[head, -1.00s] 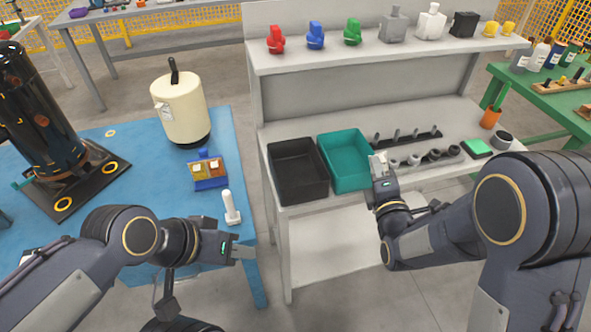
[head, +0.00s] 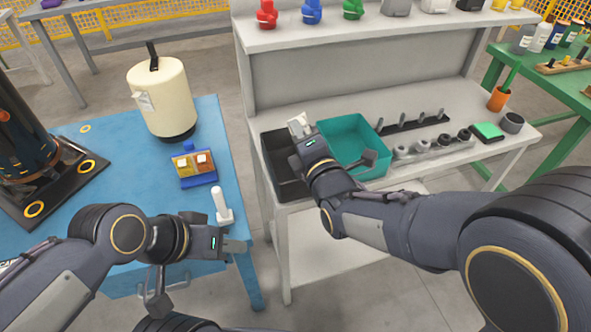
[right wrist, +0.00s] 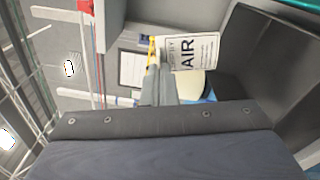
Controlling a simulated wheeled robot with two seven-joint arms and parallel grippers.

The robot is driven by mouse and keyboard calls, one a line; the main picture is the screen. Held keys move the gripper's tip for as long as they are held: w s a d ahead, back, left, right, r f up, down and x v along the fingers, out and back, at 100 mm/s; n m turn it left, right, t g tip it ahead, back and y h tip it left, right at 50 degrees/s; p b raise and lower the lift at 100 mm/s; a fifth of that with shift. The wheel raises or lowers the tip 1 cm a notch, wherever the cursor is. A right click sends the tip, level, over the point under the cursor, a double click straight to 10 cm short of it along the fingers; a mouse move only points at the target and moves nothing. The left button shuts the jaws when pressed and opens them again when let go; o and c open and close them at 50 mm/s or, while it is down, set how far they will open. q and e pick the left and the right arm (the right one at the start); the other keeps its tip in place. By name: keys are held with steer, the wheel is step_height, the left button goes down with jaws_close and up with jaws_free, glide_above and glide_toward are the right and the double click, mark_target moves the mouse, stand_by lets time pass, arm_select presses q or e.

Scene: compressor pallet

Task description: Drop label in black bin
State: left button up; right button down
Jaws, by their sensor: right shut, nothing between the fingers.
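The black bin (head: 280,183) stands on the white bench, left of the teal bin. My right gripper (head: 299,124) is above the back of the black bin; its fingers also show in the right wrist view (right wrist: 158,82). They look shut. A white label (right wrist: 192,51) with black print, "AIR" readable, shows right beside the fingertips in the right wrist view. I cannot tell whether it touches them. The black bin's wall (right wrist: 255,55) is right of it there. The bin's floor is partly hidden by my arm. My left gripper (head: 236,246) is by the blue table's front edge; its jaw gap is unclear.
The teal bin (head: 345,142) is directly right of the black bin. A cream tank (head: 162,100), a blue block with yellow and orange parts (head: 195,166) and a white upright piece (head: 221,205) stand on the blue table. The bench's upper shelf (head: 390,30) overhangs behind.

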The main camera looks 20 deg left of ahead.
step_height(320, 180, down, 2)
steer(key=shift+f+b, duration=0.1)
steer(key=shift+b, duration=0.3)
steer(key=c, duration=2.1)
jaws_free()
steer(key=shift+c, duration=0.2)
steer(key=o, duration=0.5)
steer(key=v, duration=0.8)
steer(key=shift+w, duration=0.1)
